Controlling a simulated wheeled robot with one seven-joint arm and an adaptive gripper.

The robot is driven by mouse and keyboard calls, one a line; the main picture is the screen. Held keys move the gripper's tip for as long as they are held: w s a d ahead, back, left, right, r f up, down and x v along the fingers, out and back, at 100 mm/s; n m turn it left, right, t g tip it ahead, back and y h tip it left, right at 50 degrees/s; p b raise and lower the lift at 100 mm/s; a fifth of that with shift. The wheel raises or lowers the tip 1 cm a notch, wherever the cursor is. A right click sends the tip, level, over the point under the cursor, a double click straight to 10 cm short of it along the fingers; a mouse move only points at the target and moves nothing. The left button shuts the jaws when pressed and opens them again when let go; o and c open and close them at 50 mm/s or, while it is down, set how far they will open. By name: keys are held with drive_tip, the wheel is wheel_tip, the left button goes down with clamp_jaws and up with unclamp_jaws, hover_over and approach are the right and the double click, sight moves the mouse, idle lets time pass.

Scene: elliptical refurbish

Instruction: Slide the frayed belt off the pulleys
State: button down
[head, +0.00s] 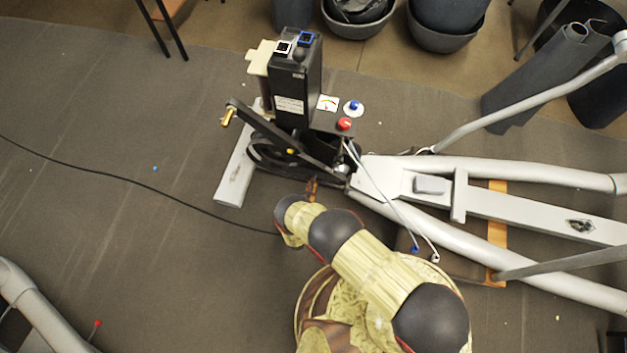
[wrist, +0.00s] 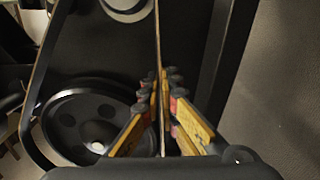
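The large black pulley (wrist: 65,128) fills the lower left of the wrist view, and a smaller pale pulley (wrist: 128,5) shows at the top edge. The belt (wrist: 157,35) is a thin dark strip with a tan edge, seen edge-on and running down the middle. Another strand (wrist: 42,62) runs at the left towards the large pulley. My gripper (wrist: 166,76) has its fingertips brought together on the middle strand, which passes between them. In the head view my gripper (head: 312,188) is beside the drive unit's near side; its fingers are small there, and the belt is hard to make out.
The black upright housing (head: 291,95) stands behind the pulleys, with a crank arm (head: 262,128) across the front. Grey frame tubes (head: 520,170) extend right. A black cable (head: 100,178) crosses the floor at left. Open floor lies left of the machine.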

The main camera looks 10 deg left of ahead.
drive_tip(key=shift+s, duration=0.15)
drive_tip(key=s+a, duration=0.1)
drive_tip(key=s, duration=1)
drive_tip(key=shift+s+a, duration=0.35)
idle(1.1)
